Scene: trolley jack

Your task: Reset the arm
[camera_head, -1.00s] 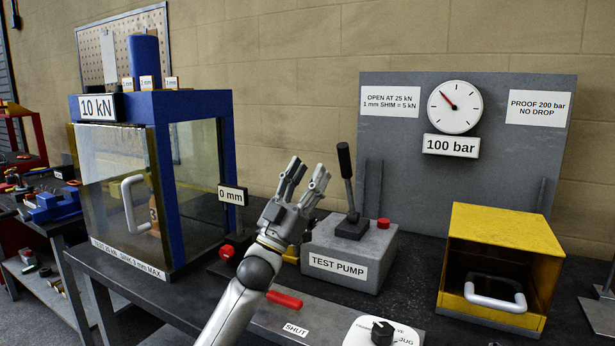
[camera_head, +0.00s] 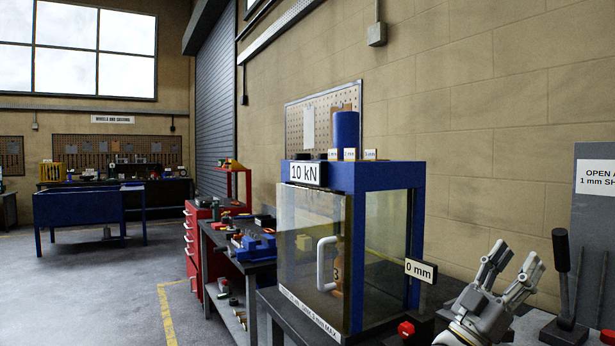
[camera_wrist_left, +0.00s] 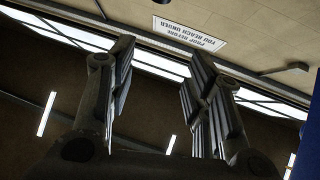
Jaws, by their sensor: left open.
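My left gripper (camera_head: 509,277) is open and empty at the lower right of the head view, with its fingers pointing up. It stands to the right of the 0 mm sign (camera_head: 420,270) and left of the test pump's black lever (camera_head: 563,277). In the left wrist view its two fingers (camera_wrist_left: 158,95) are spread apart, with only the ceiling and upper wall beyond them. My right gripper is in neither view.
A blue press frame (camera_head: 389,177) with a clear door and white handle (camera_head: 324,264) stands on the bench, labelled 10 kN (camera_head: 305,173). A red button (camera_head: 406,329) sits below the sign. A blue vise (camera_head: 254,246) is farther left. Open floor (camera_head: 110,290) lies at left.

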